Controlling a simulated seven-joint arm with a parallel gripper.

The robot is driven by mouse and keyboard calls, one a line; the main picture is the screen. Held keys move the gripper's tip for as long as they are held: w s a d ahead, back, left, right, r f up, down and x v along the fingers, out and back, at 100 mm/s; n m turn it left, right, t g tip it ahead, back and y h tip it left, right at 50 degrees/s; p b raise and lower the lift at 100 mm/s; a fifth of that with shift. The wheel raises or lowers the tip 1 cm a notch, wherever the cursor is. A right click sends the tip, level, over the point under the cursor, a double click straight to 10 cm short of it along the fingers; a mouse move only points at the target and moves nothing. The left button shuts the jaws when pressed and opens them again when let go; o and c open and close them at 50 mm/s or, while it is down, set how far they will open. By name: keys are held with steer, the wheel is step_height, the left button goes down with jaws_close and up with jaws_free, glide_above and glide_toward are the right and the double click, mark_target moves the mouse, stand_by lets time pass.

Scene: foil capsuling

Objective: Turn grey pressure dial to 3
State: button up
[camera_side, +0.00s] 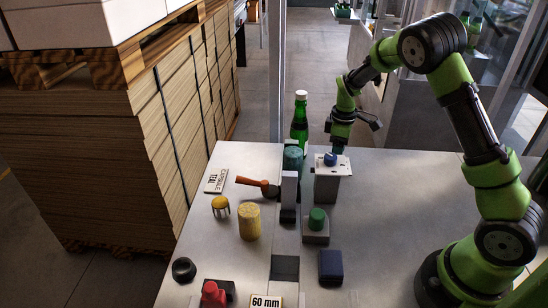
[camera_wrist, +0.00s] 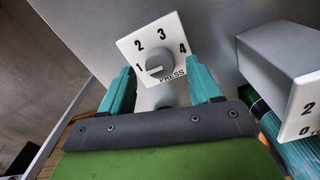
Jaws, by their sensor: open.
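The grey pressure dial (camera_wrist: 155,64) sits on a white plate (camera_wrist: 131,44) marked 1, 2, 3, 4 and PRESS in the wrist view. A light ridge on its face seems to lie toward the 1 side, but its exact setting is hard to read. My gripper (camera_wrist: 161,72) is open, with one teal finger on each side of the dial's lower part. I cannot tell whether the fingers touch it. The grey dial is not discernible there.
A grey box (camera_wrist: 275,62) with another numbered plate (camera_wrist: 307,122) stands close on the right in the wrist view. In the side view a green bottle (camera_side: 300,125) stands left of my gripper. Several blocks fill the middle table; its right part is clear.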

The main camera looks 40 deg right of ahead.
steer(key=shift+f, duration=0.65)
steer(key=c, duration=1.1)
steer(key=shift+o, duration=0.2)
